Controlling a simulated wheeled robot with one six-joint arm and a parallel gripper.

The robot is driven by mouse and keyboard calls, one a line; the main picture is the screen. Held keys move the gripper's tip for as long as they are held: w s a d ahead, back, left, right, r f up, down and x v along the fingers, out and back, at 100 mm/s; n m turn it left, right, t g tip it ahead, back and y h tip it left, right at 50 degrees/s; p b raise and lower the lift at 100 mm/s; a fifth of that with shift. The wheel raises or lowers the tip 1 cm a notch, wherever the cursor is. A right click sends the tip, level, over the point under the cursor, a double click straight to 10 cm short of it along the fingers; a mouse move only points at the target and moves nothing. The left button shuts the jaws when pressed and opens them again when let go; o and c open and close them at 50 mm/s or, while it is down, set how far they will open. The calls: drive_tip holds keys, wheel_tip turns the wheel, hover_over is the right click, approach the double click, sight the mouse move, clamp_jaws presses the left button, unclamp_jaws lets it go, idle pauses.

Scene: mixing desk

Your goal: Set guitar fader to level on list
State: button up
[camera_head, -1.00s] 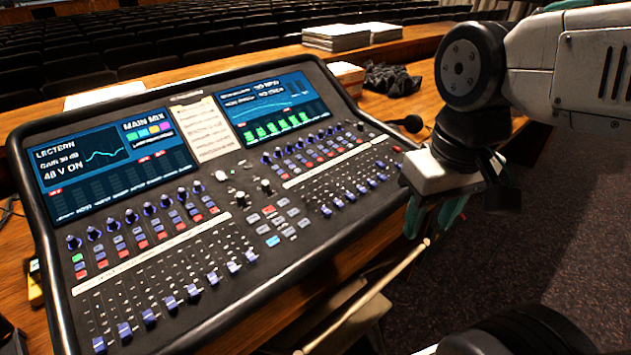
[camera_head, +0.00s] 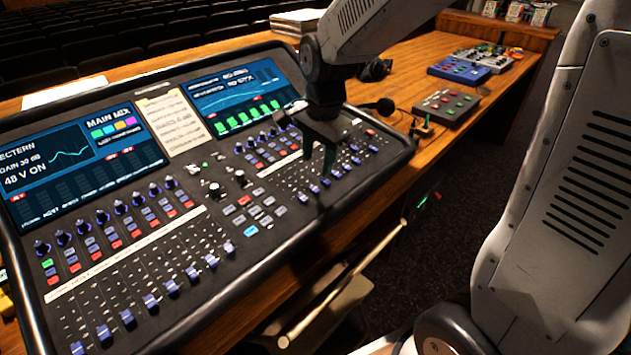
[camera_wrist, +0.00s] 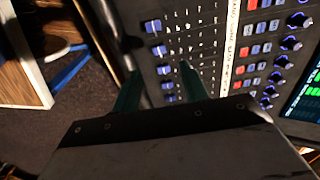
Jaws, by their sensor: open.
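The mixing desk (camera_head: 240,259) has a left bank of blue-capped faders (camera_head: 150,301) and a right bank of faders (camera_head: 326,182). The list (camera_head: 172,122) is a sheet lying between the two screens; its text is too small to read. My gripper (camera_head: 317,160) is open, pointing down over the right bank, and hides part of it. In the wrist view its two green fingers (camera_wrist: 159,88) stand on either side of the fader caps' line, with a blue cap (camera_wrist: 169,98) between them. Whether they touch it, and which fader is the guitar's, I cannot tell.
Rows of knobs and buttons (camera_head: 120,222) lie behind the faders.

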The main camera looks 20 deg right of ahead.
sight(314, 188)
drive_tip(key=f, duration=0.7)
drive_tip(key=shift+w+a+f, duration=0.15)
drive_tip(key=shift+w+f, duration=0.15)
drive_tip(key=shift+w, duration=0.05)
clamp_jaws()
